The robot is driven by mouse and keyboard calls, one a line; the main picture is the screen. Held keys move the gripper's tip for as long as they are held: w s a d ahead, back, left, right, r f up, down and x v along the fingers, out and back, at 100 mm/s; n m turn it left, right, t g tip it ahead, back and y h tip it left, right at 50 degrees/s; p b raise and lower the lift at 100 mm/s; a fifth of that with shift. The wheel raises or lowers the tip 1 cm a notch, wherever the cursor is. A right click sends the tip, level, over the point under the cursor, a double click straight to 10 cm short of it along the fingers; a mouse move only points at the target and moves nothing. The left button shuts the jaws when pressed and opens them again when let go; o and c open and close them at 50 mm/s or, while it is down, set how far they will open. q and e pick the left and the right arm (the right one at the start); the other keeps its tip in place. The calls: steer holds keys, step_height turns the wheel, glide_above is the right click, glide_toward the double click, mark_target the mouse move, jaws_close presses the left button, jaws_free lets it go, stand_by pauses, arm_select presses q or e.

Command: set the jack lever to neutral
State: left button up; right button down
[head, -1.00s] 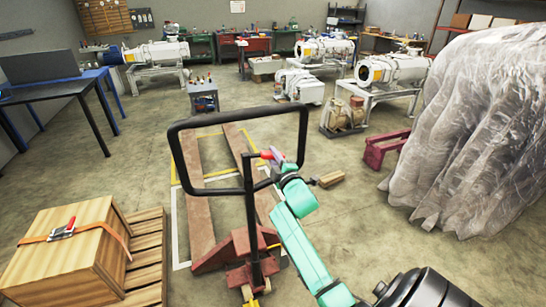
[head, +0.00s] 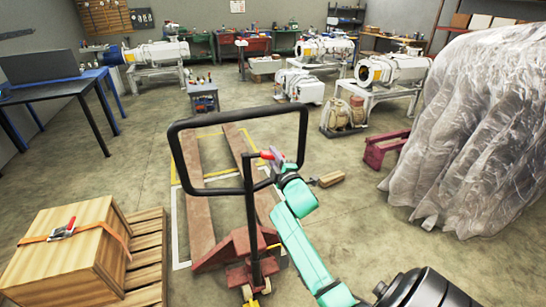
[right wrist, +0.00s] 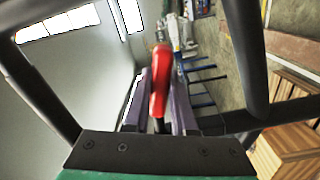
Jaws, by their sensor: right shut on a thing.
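The pallet jack stands in the middle of the head view, with a black loop handle (head: 240,192) on an upright shaft and brown forks (head: 196,215) reaching away from me. The lever's lower end is partly hidden by the fingers. My left gripper is not in view.
A strapped wooden crate (head: 72,250) sits on a pallet (head: 148,255) at the lower left. A plastic-wrapped load (head: 460,130) stands at the right. Pump units and workbenches line the back. Floor between is clear.

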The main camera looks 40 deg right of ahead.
step_height(320, 180, up, 3)
steer(key=n+p, duration=0.1)
steer(key=n, duration=0.2)
steer(key=shift+f, duration=0.2)
steer(key=shift+n+p, duration=0.3)
steer(key=c, duration=0.7)
jaws_free()
steer(key=shift+s+a+f, duration=0.1)
steer(key=shift+s+a, duration=0.1)
steer(key=shift+s, duration=0.25)
steer(key=b+v, duration=0.3)
steer(key=v, duration=1)
steer(key=shift+s+a, duration=0.1)
steer(key=shift+s, duration=0.2)
